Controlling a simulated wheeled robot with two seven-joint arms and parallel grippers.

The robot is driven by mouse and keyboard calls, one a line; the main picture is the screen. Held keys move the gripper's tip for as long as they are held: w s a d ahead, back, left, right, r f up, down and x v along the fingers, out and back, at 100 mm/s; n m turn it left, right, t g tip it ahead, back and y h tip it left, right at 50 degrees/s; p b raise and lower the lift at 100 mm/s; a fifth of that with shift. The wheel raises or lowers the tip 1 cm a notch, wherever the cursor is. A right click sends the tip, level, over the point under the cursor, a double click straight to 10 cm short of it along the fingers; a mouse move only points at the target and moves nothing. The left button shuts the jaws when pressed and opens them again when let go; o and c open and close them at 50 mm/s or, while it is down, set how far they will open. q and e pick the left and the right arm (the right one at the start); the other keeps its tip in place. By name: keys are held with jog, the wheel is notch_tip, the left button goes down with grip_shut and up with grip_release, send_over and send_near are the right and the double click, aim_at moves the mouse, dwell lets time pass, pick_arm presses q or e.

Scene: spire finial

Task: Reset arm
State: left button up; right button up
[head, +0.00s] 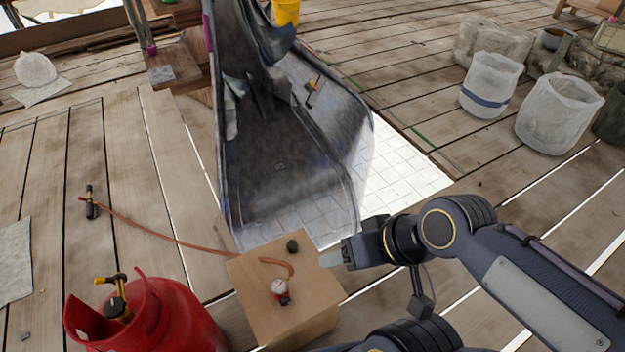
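My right arm comes in from the right, and its gripper (335,257) is at the right edge of a wooden block (290,305). The fingers look small and pale there, and I cannot tell whether they are open or touching the block. On the block are a small red and white gauge-like fitting (280,289) and a black knob-like piece (292,246). My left gripper is not in view.
A large grey curved sheet-like form (285,150) fills the middle over a white tiled opening. A red gas cylinder (160,318) stands at lower left; an orange hose (165,238) runs from a torch (90,203) to the block. Pale buckets (558,112) stand at right.

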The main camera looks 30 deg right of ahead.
notch_tip(320, 180, up, 25)
jog(key=p, duration=2.4)
